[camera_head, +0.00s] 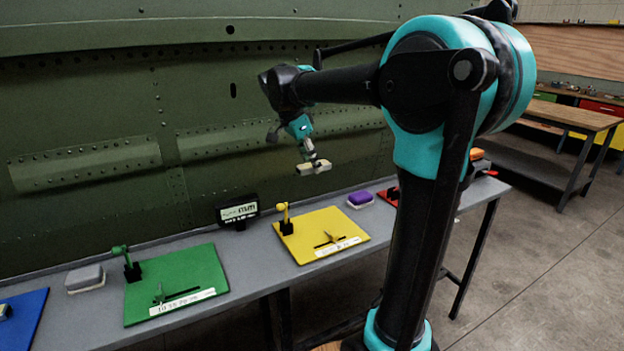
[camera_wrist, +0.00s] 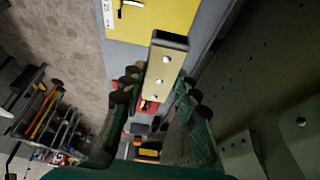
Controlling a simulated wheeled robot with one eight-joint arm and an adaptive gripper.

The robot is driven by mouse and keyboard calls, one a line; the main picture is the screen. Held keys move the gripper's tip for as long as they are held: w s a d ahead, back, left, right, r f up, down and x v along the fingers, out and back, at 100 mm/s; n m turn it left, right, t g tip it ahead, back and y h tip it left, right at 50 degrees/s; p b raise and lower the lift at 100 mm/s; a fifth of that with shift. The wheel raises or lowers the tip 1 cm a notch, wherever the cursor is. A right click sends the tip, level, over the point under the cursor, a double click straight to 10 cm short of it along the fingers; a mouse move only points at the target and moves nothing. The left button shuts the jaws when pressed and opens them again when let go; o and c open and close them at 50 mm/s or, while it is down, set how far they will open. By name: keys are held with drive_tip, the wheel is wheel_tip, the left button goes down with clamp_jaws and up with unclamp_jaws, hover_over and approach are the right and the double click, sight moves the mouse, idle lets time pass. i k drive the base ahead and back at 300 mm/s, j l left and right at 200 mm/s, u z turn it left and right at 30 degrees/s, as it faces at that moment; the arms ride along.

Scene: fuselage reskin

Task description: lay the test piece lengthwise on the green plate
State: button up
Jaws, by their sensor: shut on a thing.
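The test piece (camera_head: 314,168) is a short, pale strip, held in the air above the bench. In the wrist view the test piece (camera_wrist: 160,66) shows a row of rivet heads along its face and a dark end. My gripper (camera_head: 308,151) is shut on it, and the fingers (camera_wrist: 157,93) sit on either side of it in the wrist view. The green plate (camera_head: 203,262) lies on the bench at the lower left, well to the left of my gripper and below it. No test piece lies on the green plate.
The green plate carries a green post (camera_head: 122,251) and a small dark fixture (camera_head: 160,296). A yellow plate (camera_head: 318,219), blue plate (camera_head: 22,312), grey block (camera_head: 85,278), purple block (camera_head: 360,198) and display (camera_head: 238,211) share the bench. The green fuselage wall (camera_head: 100,110) rises behind.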

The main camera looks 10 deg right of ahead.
sight(173, 267)
drive_tip(key=k+j, duration=0.1)
drive_tip(key=j, duration=0.4)
drive_tip(key=k+j, duration=0.1)
drive_tip(key=j, duration=0.45)
drive_tip(key=k+j, duration=0.15)
drive_tip(key=j, duration=0.35)
drive_tip(key=k+j, duration=0.1)
drive_tip(key=j, duration=0.4)
